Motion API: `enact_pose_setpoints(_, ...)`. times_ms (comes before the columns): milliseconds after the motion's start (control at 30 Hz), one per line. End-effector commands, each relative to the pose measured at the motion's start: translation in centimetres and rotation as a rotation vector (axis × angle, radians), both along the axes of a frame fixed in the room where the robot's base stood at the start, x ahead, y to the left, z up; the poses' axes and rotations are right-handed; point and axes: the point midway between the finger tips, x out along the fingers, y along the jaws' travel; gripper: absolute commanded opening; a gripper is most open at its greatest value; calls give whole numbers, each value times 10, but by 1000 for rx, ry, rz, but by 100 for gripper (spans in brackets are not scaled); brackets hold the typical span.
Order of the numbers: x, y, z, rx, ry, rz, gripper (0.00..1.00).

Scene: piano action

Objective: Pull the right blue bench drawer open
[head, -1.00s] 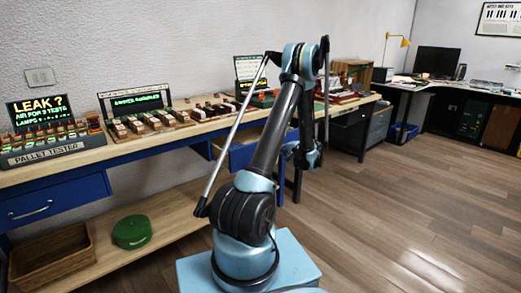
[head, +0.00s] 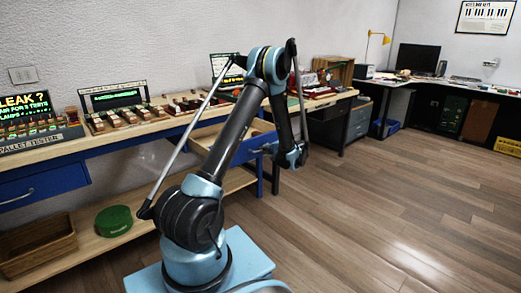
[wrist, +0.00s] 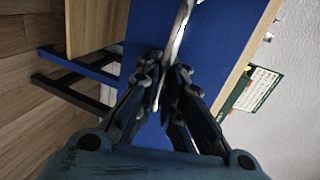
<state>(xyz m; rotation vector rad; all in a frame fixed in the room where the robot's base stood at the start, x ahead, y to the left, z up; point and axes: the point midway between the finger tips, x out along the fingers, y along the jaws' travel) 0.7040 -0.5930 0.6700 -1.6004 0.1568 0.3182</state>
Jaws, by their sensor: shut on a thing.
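The right blue bench drawer (head: 262,140) stands pulled out from the bench in the head view, with its pale wooden inside showing behind my arm. In the wrist view its blue front (wrist: 222,45) fills the middle. A silver bar handle (wrist: 182,28) runs down the front, between my fingers. My gripper (wrist: 167,78) is shut on this handle, close in front of the drawer face. In the head view my arm hides part of the drawer, and the grip on the handle is too small to make out.
The wooden bench top (head: 100,142) carries the pallet tester (head: 38,125) and several wooden key parts. A left blue drawer (head: 40,188) is shut. A green round case (head: 113,220) and a wicker basket (head: 38,247) sit on the lower shelf. The floor at right is clear.

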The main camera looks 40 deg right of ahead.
Motion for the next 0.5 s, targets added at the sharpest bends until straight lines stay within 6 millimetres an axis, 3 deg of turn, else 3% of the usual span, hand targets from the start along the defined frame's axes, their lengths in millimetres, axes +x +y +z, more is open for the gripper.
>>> enact_pose_setpoints(467,-11,-9,1,-2,-3,-14,0)
enact_pose_setpoints(500,-11,-10,1,-2,-4,-15,9)
